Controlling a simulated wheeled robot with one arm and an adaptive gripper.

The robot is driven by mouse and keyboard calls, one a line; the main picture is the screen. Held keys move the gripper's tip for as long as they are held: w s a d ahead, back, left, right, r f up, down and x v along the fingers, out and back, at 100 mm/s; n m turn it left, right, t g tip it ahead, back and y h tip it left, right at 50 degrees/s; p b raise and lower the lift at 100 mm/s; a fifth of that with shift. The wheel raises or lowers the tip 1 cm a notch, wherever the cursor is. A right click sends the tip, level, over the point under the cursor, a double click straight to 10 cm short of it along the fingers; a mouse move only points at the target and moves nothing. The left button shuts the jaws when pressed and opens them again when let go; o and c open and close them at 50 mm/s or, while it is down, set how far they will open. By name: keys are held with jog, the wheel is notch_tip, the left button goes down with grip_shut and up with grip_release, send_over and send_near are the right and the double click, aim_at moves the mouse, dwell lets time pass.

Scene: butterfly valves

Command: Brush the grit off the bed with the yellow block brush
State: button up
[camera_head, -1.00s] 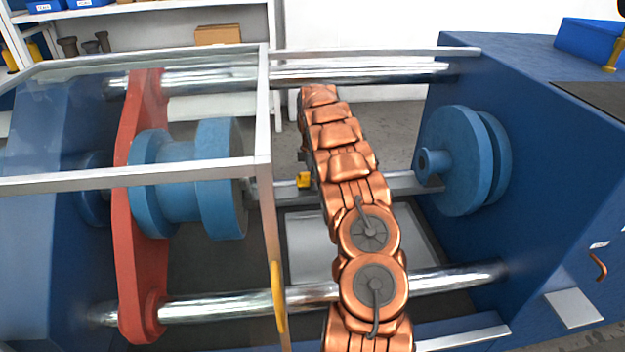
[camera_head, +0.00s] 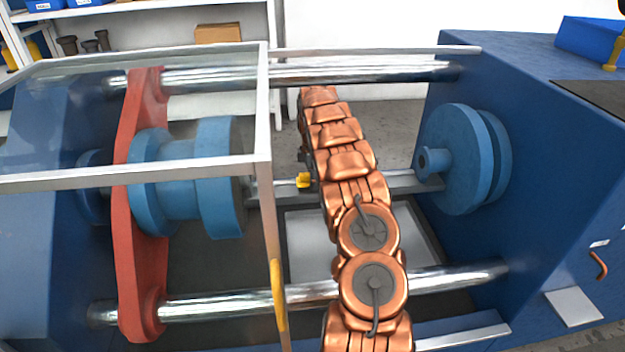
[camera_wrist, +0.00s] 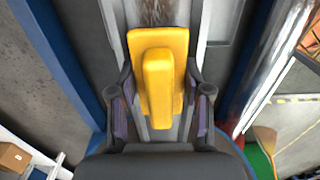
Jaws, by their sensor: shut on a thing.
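The yellow block brush (camera_wrist: 158,80) fills the middle of the wrist view, its raised handle toward me. My gripper (camera_wrist: 161,98) is shut on it, with one finger at each side of the handle. In the head view a small yellow part of the brush (camera_head: 304,180) shows left of my copper arm, which hides the rest of it and my gripper. The bed (camera_head: 268,192) is a pale grey strip running between the blue flanges. Brown speckled grit (camera_wrist: 155,12) shows on the bed just beyond the brush. I cannot tell whether the brush touches the bed.
Shiny tie bars run behind (camera_head: 385,70) and in front (camera_head: 230,303) of the bed. A blue flange (camera_head: 450,160) stands at right, another (camera_head: 220,175) at left beside a red plate (camera_head: 140,270). A clear guard with a metal frame (camera_head: 264,110) covers the left side.

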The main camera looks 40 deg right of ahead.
jog(key=shift+f, duration=0.3)
jog(key=shift+s+d, duration=0.1)
dwell(0.3)
jog(key=shift+s+d+p, duration=0.15)
jog(key=shift+s+d, duration=1.35)
jog(key=shift+d, duration=0.45)
jog(key=shift+s+d+p, duration=0.15)
jog(key=shift+s+d, duration=1.35)
jog(key=shift+d, duration=0.5)
jog(key=shift+s+d+p, duration=0.15)
jog(key=shift+s+d, duration=1.35)
jog(key=shift+d, duration=0.45)
jog(key=shift+a, duration=0.1)
jog(key=shift+w+a+b, duration=0.1)
jog(key=shift+w+a, duration=1.45)
jog(key=shift+a, duration=0.45)
jog(key=shift+w+a+b, duration=0.15)
jog(key=shift+w+a, duration=1.35)
jog(key=shift+a, duration=0.5)
jog(key=shift+w+a+b, duration=0.1)
jog(key=shift+w+a, duration=1.45)
jog(key=shift+a, duration=0.45)
